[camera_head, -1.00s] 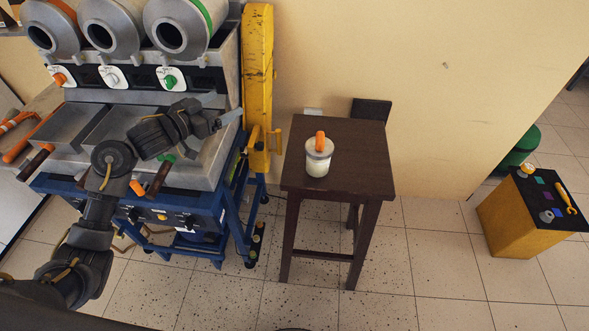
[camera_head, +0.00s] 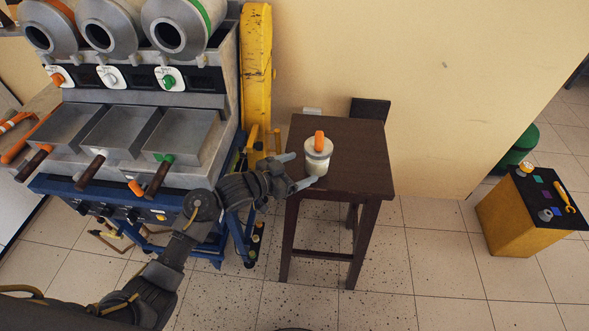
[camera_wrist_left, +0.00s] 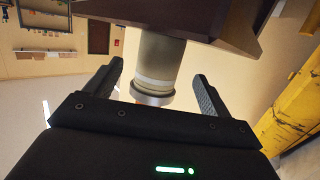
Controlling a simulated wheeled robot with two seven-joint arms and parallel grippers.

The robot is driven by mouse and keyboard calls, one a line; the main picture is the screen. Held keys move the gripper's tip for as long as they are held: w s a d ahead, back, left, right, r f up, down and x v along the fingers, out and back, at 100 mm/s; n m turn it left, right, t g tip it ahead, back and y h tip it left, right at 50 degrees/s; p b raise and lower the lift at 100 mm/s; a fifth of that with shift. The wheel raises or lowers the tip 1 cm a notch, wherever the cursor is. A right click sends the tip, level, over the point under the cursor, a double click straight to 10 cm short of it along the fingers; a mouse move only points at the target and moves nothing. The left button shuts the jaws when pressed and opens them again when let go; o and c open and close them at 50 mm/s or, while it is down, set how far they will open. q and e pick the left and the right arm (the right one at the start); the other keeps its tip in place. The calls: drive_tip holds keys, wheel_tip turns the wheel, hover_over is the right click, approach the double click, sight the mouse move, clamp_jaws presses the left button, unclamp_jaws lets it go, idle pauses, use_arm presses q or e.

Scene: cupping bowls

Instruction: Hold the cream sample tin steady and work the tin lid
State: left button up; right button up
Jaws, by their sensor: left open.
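The cream sample tin (camera_head: 316,168) stands upright on the small dark brown table (camera_head: 360,165). Its grey tin lid (camera_head: 318,148) sits on top and has an orange knob. My left gripper (camera_head: 303,170) is open at the table's left edge, with its fingertips beside the tin. In the left wrist view, which looks upside down, the tin (camera_wrist_left: 160,60) and the lid's rim (camera_wrist_left: 152,98) show between the open fingers (camera_wrist_left: 159,80), with a gap on each side. My right gripper is not in view.
A roasting machine (camera_head: 140,100) with several drums and trays stands at the left, with a yellow column (camera_head: 257,80) beside it. A yellow box (camera_head: 515,220) with a dark top stands at the right. The tabletop around the tin is otherwise clear.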

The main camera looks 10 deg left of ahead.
sight(308, 166)
use_arm(q)
drive_tip(key=x, duration=0.6)
drive_tip(key=shift+w+d+f, duration=0.1)
drive_tip(key=shift+w+d, duration=0.1)
drive_tip(key=shift+d, duration=0.05)
drive_tip(key=c, duration=1.3)
drive_tip(key=shift+f, duration=0.1)
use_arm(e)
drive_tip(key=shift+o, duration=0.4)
